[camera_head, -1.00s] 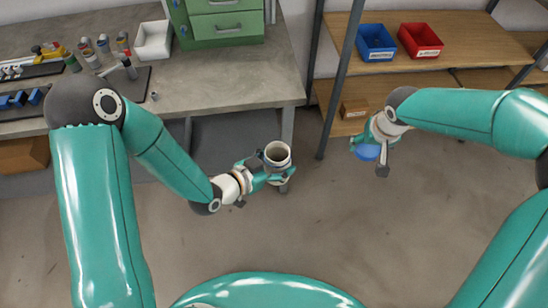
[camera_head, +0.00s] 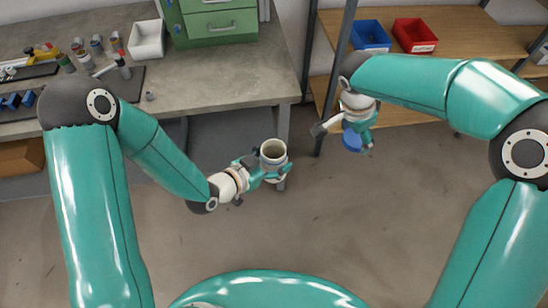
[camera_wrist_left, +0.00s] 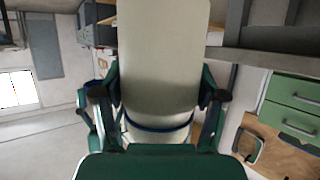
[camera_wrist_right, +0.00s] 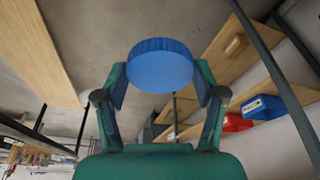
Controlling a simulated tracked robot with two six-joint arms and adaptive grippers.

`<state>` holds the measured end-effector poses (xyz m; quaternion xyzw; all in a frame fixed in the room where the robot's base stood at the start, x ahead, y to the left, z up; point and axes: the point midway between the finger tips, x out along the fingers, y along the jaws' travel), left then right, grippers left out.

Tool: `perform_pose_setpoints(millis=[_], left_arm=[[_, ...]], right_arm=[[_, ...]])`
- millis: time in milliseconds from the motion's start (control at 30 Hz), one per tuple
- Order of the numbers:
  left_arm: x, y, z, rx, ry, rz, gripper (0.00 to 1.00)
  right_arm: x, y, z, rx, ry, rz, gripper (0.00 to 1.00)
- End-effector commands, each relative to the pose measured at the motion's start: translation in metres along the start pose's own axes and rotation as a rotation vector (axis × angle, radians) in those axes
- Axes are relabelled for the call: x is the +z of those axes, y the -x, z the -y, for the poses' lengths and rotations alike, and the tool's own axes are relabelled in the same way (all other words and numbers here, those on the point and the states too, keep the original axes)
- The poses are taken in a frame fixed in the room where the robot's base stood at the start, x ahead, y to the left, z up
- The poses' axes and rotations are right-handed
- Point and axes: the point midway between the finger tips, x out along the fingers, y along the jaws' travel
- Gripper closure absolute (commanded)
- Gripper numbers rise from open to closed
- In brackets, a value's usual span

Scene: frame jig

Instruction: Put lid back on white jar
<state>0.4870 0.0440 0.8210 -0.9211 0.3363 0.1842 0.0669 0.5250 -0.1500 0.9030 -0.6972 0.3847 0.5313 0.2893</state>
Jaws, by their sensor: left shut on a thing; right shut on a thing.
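The white jar (camera_head: 273,151) is upright with its open mouth facing up, held in the air in front of the workbench. My left gripper (camera_head: 277,174) is shut on it. In the left wrist view the jar's pale body (camera_wrist_left: 165,60) fills the space between the fingers. The blue lid (camera_head: 352,140) is held by my right gripper (camera_head: 345,128), to the right of the jar, slightly higher in the head view, and apart from it. In the right wrist view the round ribbed lid (camera_wrist_right: 160,65) sits between the two fingertips.
The grey workbench (camera_head: 220,85) carries a green drawer cabinet (camera_head: 222,22), a white bin (camera_head: 147,39) and several bottles and tools. A wooden shelf (camera_head: 470,50) at the right holds a blue bin (camera_head: 371,36) and a red bin (camera_head: 414,36). The floor in front is clear.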

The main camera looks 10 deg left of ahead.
Motion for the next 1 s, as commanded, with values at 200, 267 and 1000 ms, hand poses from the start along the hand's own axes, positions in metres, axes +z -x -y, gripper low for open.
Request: perform_pose_setpoints(millis=[200, 267, 1000], left_arm=[[-0.001, 0.0, 0.0, 0.0, -0.001, -0.002, 0.92], [-0.001, 0.0, 0.0, 0.0, -0.001, -0.002, 0.92], [-0.001, 0.0, 0.0, 0.0, -0.001, -0.002, 0.92]], right_arm=[[0.062, 0.048, 0.039, 0.012, -0.045, 0.0, 0.41], [0.081, 0.06, 0.048, 0.004, -0.017, 0.0, 0.41], [0.169, 0.101, 0.071, -0.045, 0.174, 0.001, 0.4]])
